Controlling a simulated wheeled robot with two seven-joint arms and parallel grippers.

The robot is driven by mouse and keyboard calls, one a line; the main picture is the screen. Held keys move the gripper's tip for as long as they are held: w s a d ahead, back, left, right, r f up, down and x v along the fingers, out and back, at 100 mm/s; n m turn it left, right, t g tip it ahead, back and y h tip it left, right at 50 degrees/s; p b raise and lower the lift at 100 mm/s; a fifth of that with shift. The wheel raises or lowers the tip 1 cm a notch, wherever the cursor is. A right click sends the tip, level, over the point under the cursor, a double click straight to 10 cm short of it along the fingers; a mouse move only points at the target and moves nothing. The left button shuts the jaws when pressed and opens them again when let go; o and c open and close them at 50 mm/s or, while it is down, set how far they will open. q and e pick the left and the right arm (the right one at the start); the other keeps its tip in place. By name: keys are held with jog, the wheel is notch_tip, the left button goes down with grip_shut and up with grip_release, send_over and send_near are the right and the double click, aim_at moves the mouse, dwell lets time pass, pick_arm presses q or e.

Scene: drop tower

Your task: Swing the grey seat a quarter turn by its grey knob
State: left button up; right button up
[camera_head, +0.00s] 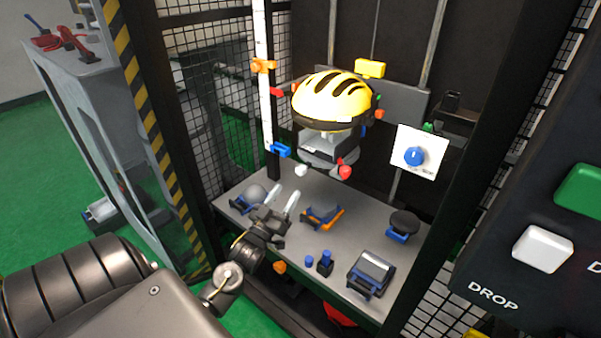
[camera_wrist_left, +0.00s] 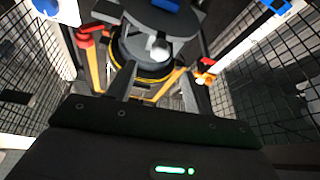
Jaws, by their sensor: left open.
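The grey seat (camera_head: 322,161) is a flat round piece under the yellow helmet (camera_head: 331,97) in the head view. Its pale grey knob (camera_head: 302,170) sticks out at the left front. In the wrist view a grey disc, apparently the seat (camera_wrist_left: 148,24), is at the top, with the round knob (camera_wrist_left: 159,47) below it. My left gripper (camera_head: 283,203) is below and left of the knob, fingers pointing up toward it. Its fingers (camera_wrist_left: 157,78) are apart and empty, with the knob seen beyond them, apparently not touching. My right gripper is not in view.
A white post (camera_head: 264,100) with coloured clamps stands left. The grey shelf (camera_head: 295,263) below holds several blue-based parts. A striped post (camera_head: 150,110) and mesh flank the left; a dark button panel (camera_head: 520,180) is right.

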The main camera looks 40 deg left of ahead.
aim_at(299, 174)
pick_arm(q)
jog(key=x, duration=0.8)
jog(key=shift+w+r+p, duration=0.1)
jog(key=shift+w+p, duration=0.2)
jog(key=shift+p, duration=0.05)
jog(key=shift+w+r, duration=0.15)
jog(key=shift+w, duration=0.25)
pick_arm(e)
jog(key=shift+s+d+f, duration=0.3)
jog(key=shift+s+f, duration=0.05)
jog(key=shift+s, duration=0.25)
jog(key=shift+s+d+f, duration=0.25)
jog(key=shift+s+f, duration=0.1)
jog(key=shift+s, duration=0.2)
pick_arm(q)
grip_shut()
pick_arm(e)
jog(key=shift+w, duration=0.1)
